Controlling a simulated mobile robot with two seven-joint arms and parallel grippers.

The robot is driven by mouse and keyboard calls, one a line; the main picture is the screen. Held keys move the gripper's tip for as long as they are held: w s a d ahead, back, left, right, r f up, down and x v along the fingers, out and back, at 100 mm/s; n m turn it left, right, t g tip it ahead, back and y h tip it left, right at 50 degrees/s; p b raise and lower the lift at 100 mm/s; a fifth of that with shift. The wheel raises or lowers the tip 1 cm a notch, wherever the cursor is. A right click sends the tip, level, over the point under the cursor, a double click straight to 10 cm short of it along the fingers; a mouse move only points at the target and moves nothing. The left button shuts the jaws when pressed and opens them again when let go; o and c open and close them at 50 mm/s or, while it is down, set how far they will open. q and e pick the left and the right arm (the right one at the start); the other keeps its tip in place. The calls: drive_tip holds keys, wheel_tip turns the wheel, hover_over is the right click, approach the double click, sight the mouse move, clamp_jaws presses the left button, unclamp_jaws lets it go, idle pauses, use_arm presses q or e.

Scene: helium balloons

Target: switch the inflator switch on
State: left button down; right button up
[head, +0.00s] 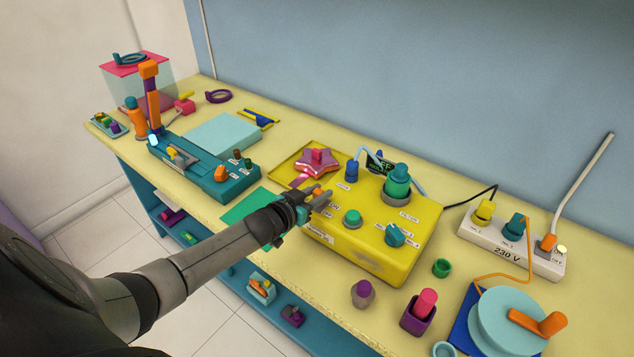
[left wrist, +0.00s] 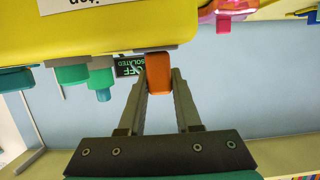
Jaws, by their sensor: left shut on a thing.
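The yellow inflator box (head: 375,255) stands on the table right of centre, with teal knobs on its top. It also shows at the upper left of the left wrist view (left wrist: 100,38). My left gripper (head: 322,197) reaches to the box's left side. In the left wrist view its fingers (left wrist: 159,85) are shut on an orange switch lever (left wrist: 158,72) at the box. A small dark display (left wrist: 129,68) reads OFF and ISOLATED; it also shows behind the box in the head view (head: 381,162). The fingers partly hide the lever in the head view.
A star balloon (head: 316,165) lies in a yellow tray behind the gripper. A teal device (head: 205,170) stands to the left. A white power strip (head: 510,246) and a blue mat with a round plate (head: 512,318) are to the right.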

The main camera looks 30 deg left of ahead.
use_arm(q)
drive_tip(key=shift+w+r+g+p, duration=0.1)
drive_tip(key=shift+w+g+p, duration=0.15)
drive_tip(key=shift+g+p, duration=0.55)
drive_tip(key=shift+w+r+g+p, duration=0.1)
drive_tip(key=shift+w+g+p, duration=0.15)
drive_tip(key=shift+g+p, duration=0.5)
drive_tip(key=shift+w+f+g+p, duration=0.2)
drive_tip(key=shift+w+g+p, duration=0.05)
drive_tip(key=shift+g+p, duration=0.25)
drive_tip(key=shift+f+g+y, duration=0.15)
drive_tip(key=shift+g+y, duration=0.15)
drive_tip(key=shift+g, duration=0.15)
drive_tip(key=c, duration=0.6)
unclamp_jaws()
drive_tip(key=shift+w, duration=0.1)
drive_tip(key=shift+d, duration=0.1)
